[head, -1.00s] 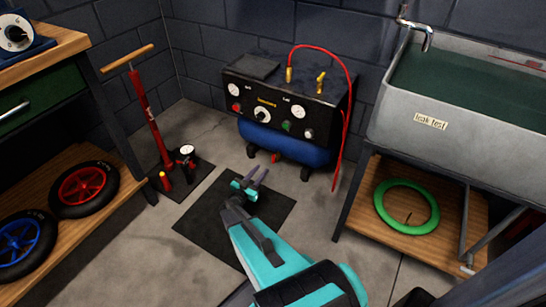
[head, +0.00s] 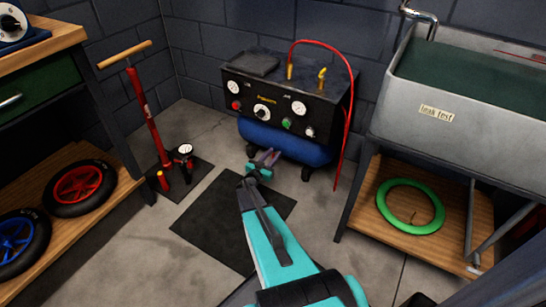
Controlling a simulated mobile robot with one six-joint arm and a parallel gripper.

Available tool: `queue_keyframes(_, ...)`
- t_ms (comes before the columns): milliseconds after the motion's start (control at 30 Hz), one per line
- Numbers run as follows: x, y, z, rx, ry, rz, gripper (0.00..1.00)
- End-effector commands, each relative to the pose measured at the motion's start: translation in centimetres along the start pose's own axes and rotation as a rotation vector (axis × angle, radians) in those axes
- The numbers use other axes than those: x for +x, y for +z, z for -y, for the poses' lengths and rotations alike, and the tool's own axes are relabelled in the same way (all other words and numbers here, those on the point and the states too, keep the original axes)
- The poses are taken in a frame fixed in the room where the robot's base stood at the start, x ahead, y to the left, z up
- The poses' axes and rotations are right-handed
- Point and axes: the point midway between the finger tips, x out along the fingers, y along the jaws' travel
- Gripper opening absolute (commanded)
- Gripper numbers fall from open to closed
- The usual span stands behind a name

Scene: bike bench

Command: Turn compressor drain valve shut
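The compressor has a black control box (head: 275,88) on a blue tank (head: 285,141) and stands against the back wall. The small red drain valve, low under the tank's front, is mostly hidden behind my fingers; only a reddish patch shows around them. My teal and grey gripper (head: 272,155) reaches up from the bottom of the head view, with its fingertips at the tank's lower front edge. The fingers overlap the valve's place, but I cannot tell whether they touch or grip it.
A red floor pump (head: 147,120) stands at the left, by a wooden shelf with two wheels. At the right are a grey leak-test sink (head: 410,105) and a green ring (head: 382,208) below it. A dark mat (head: 210,225) lies under my arm.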

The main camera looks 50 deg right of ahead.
Motion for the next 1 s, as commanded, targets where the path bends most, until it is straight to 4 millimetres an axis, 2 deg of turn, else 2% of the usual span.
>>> queue_keyframes(367, 0.39, -0.01, -0.02, -0.001, 0.000, 0.001, 0.28)
queue_keyframes(533, 0.37, 0.00, -0.02, -0.001, 0.000, 0.001, 0.01)
queue_keyframes(567, 0.37, 0.01, -0.02, -0.001, 0.000, 0.001, 0.00)
queue_keyframes(1000, 0.34, 0.02, -0.16, 0.039, 0.000, 0.001, 0.00)
